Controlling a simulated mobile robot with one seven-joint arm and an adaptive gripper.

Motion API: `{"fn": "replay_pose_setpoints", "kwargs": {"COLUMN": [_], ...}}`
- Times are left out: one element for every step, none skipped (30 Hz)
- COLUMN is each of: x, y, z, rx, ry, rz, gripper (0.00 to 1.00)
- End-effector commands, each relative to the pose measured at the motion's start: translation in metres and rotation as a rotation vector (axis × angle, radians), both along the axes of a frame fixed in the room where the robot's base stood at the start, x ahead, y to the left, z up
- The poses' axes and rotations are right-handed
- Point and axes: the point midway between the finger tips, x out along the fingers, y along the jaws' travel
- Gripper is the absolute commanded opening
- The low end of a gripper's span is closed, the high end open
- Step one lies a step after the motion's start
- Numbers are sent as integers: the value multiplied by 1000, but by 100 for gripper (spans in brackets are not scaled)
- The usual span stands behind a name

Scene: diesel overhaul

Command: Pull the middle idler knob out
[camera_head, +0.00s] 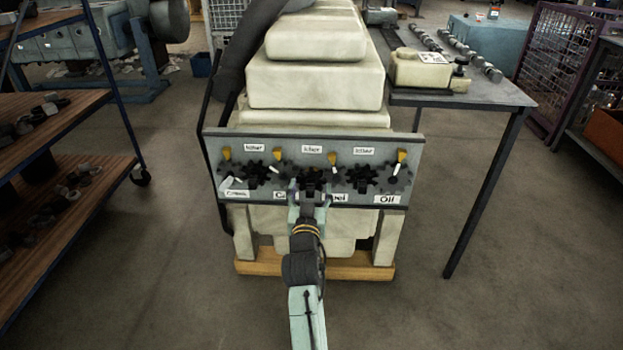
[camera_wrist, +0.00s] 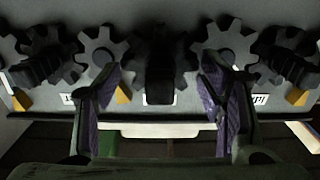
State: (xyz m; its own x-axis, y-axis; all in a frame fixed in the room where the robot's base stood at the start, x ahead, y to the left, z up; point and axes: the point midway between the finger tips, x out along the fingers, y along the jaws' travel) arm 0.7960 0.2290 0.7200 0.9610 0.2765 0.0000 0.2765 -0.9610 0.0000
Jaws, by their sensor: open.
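The upright grey panel (camera_head: 340,198) on the engine's front carries a row of gears. The middle idler knob (camera_wrist: 160,75) is a dark block standing out from a dark gear in the centre of the wrist view. In the head view its gear (camera_head: 310,176) sits below the middle "Idler" label (camera_head: 312,150), partly hidden by my gripper (camera_head: 308,196). My gripper is open. In the wrist view its purple-padded fingers stand one on each side of the knob, with a visible gap on both sides. I cannot tell how deep the fingertips reach along it.
Dark idler gears stand left (camera_head: 256,176) and right (camera_head: 361,178) of the middle one, with grey gears beside them. Yellow pointers (camera_head: 401,156) sit along the panel's upper part.

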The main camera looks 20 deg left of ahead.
Motion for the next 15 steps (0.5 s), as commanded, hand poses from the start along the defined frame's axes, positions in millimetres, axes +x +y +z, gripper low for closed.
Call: {"fn": "replay_pose_setpoints", "kwargs": {"x": [0, 0, 0, 0, 0, 0, 0, 0, 0, -1, -2, -5, -8, -11, -17], "y": [0, 0, 0, 0, 0, 0, 0, 0, 0, 0, 0, -1, -2, -3, -5], "z": [0, 0, 0, 0, 0, 0, 0, 0, 0, 0, 0, 0, 0, 0, 0], "rx": [0, 0, 0, 0, 0, 0, 0, 0, 0, 0, 0, 0, 1, 1, 1], "ry": [0, 0, 0, 0, 0, 0, 0, 0, 0, 0, 0, 0, 0, 1, 1], "rz": [0, 0, 0, 0, 0, 0, 0, 0, 0, 0, 0, 0, 0, 0, 0], "gripper": [63, 63, 63, 63, 63, 63, 63, 63, 63, 63, 63, 63, 63, 63, 63]}}
